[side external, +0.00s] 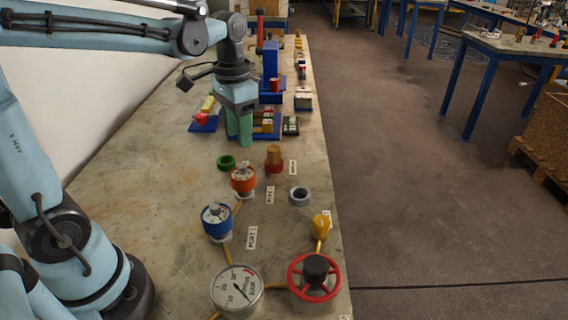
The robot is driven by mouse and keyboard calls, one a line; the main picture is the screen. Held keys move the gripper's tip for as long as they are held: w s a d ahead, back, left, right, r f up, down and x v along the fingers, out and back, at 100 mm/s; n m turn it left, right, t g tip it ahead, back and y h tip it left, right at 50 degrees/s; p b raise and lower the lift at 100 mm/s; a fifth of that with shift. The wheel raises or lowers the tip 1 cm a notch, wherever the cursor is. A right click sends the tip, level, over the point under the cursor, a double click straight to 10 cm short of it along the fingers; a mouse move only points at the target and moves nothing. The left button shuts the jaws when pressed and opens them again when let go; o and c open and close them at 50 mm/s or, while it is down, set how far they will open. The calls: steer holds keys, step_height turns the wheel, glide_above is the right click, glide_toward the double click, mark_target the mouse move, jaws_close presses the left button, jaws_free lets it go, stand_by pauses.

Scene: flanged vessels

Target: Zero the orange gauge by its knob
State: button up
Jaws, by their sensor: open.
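The orange gauge (243,183) stands on the bench, a short orange cylinder with a pale top face. A small raised part on its top looks like the knob, but its pointer and markings are too small to read. My gripper (239,137) points down with its two green fingers, above and behind the orange gauge in the picture. The gripper is open and apart from the gauge, and I see nothing held between its fingers.
A similar blue gauge (217,222) stands in front of the orange one. A green ring (226,162), a red-based brass part (274,158) and a grey ring (299,196) are close by. A large dial (237,289) and red handwheel (314,277) stand at the front.

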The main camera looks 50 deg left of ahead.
steer(key=shift+r, duration=2)
steer(key=s+d+f+n+t, duration=0.1)
steer(key=s+d+f+t, duration=0.4)
steer(key=t, duration=0.2)
steer(key=shift+s+d+f, duration=0.35)
steer(key=shift+s+f, duration=0.05)
